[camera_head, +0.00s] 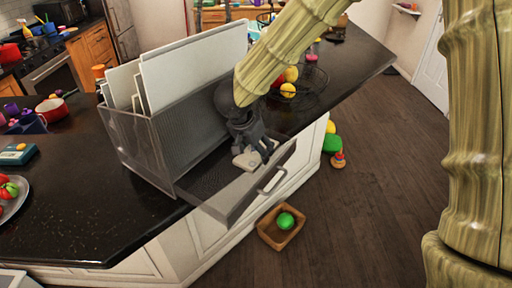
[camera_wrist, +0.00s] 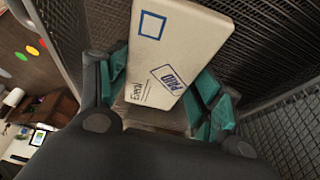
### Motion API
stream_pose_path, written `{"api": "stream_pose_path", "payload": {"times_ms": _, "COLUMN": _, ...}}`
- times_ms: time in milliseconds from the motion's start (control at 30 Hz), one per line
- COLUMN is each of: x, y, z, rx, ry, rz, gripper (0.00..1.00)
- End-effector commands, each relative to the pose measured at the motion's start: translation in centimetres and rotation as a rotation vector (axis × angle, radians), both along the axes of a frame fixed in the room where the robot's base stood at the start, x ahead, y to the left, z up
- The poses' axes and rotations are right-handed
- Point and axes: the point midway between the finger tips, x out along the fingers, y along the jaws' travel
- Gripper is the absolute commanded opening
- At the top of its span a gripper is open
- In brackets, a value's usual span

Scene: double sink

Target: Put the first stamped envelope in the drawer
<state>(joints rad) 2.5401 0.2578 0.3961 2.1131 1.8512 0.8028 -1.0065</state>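The stamped envelope (camera_wrist: 178,45) is off-white, with a blue square and a blue "PAID" mark in the wrist view. My gripper (camera_wrist: 160,95) has its teal pads against both sides of it and appears shut on it. In the head view my gripper (camera_head: 257,150) points down over the drawer (camera_head: 228,198), and a pale end of the envelope (camera_head: 244,161) shows at the fingers. The drawer is grey mesh, pulled out from the organizer (camera_head: 135,145), with a handle on its front. Whether the envelope touches the drawer floor cannot be told.
Large white sheets (camera_head: 195,65) stand upright in the organizer's upper part, beside my arm. The organizer sits on a dark counter (camera_head: 95,205). A wire fruit basket (camera_head: 308,83) is behind my arm. A wooden box (camera_head: 268,236) with a green ball is on the floor.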

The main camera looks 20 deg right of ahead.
Motion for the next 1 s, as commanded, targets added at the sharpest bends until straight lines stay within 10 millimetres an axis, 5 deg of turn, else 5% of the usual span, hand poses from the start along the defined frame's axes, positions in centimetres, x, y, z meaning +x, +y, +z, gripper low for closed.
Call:
{"api": "stream_pose_path", "payload": {"times_ms": 133, "x": 0.0, "y": 0.0, "z": 0.0, "rx": 0.000, "ry": 0.000, "rz": 0.000, "gripper": 0.87}}
{"api": "stream_pose_path", "payload": {"times_ms": 567, "x": 0.0, "y": 0.0, "z": 0.3, "rx": 0.001, "ry": -0.001, "rz": 0.000, "gripper": 0.87}}
{"api": "stream_pose_path", "payload": {"times_ms": 1000, "x": -1.6, "y": 2.1, "z": 6.8, "rx": 0.003, "ry": -0.003, "rz": 0.001, "gripper": 0.87}}
